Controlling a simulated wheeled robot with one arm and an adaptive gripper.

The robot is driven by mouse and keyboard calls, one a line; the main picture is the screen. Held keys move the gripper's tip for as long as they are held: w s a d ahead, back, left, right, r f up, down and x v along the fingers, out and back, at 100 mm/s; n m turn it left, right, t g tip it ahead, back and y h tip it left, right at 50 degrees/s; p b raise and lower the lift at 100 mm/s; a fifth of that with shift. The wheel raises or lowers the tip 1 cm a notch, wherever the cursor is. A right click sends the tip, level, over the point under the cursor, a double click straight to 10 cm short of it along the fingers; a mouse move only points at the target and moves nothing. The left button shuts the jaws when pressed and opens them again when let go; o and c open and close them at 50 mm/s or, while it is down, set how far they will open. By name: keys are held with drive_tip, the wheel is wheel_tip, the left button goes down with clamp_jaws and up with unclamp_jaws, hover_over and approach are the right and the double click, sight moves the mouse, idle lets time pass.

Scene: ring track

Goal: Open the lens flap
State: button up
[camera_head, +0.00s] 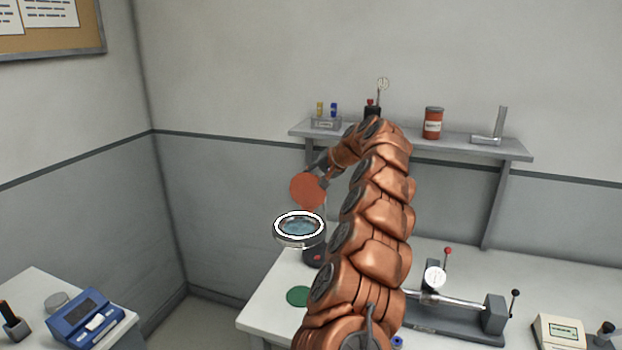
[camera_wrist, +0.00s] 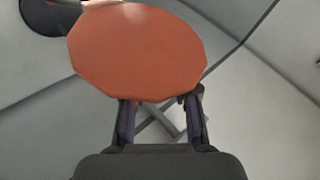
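The lens flap (camera_head: 308,190) is an orange-red disc. In the head view it stands raised above the magnifier lens (camera_head: 299,226), which has a white-edged ring and shows uncovered. My gripper (camera_head: 319,172) is at the flap's upper right side. In the wrist view the flap (camera_wrist: 138,52) fills the space just beyond my fingertips. The two fingers of my gripper (camera_wrist: 160,101) are spread apart near the flap's lower edge. The right fingertip overlaps the disc's edge; I cannot tell whether it touches. The flap's hinge is not clear.
The magnifier's dark base (camera_head: 313,254) stands on the white bench (camera_head: 262,312). A green disc (camera_head: 299,296) lies in front of it. A shelf (camera_head: 460,147) behind holds a red jar (camera_head: 433,123) and small items. A gauge fixture (camera_head: 455,318) stands right of my arm.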

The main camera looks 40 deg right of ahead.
drive_tip(key=o, duration=0.4)
drive_tip(key=shift+c, duration=0.2)
drive_tip(key=shift+s, duration=0.1)
drive_tip(key=v, duration=1.1)
drive_tip(key=shift+s+r, duration=0.2)
drive_tip(key=shift+s, duration=0.15)
drive_tip(key=shift+d, duration=0.1)
